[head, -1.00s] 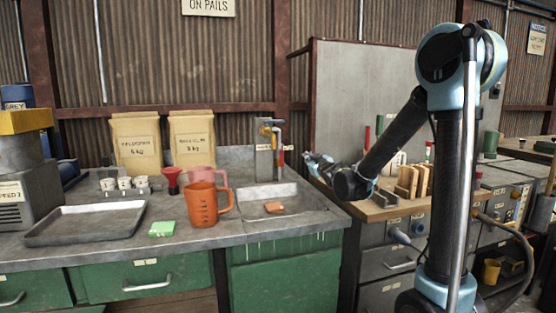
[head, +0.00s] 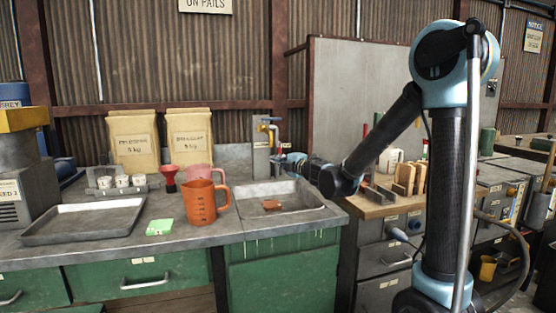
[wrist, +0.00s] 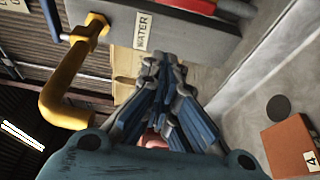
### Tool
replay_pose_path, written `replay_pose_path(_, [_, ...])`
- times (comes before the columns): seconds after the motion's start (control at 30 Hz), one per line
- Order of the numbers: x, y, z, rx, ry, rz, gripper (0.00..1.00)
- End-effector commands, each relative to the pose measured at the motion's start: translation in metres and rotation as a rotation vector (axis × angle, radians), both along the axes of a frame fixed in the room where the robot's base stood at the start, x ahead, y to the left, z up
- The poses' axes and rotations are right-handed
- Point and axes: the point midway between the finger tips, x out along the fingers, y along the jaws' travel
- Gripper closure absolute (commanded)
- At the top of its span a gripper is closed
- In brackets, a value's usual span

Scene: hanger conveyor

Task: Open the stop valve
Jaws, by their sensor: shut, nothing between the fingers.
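The water fitting is a grey upright panel (head: 262,160) behind the sink, with a yellow pipe (head: 274,134) and a blue handle at its top. In the wrist view the panel (wrist: 195,35) carries a WATER label, with the bent yellow pipe (wrist: 65,95) beside it. A red bar (wrist: 185,4) is cut off at the top edge; I cannot tell whether it is the valve's lever. My gripper (head: 284,163) is by the panel, above the sink's back edge. Its fingers (wrist: 160,60) are shut and empty, close to the panel; contact cannot be told.
The metal sink (head: 300,197) holds a brown block (head: 272,205), labelled 4 in the wrist view (wrist: 290,147). A tray (head: 85,222) lies farther left. Wooden blocks (head: 405,178) stand right.

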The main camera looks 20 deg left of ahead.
Motion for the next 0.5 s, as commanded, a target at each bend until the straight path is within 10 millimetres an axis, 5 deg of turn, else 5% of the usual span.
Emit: replay_pose_path(0.5, [0.052,0.065,0.000,0.003,0.002,0.000,1.00])
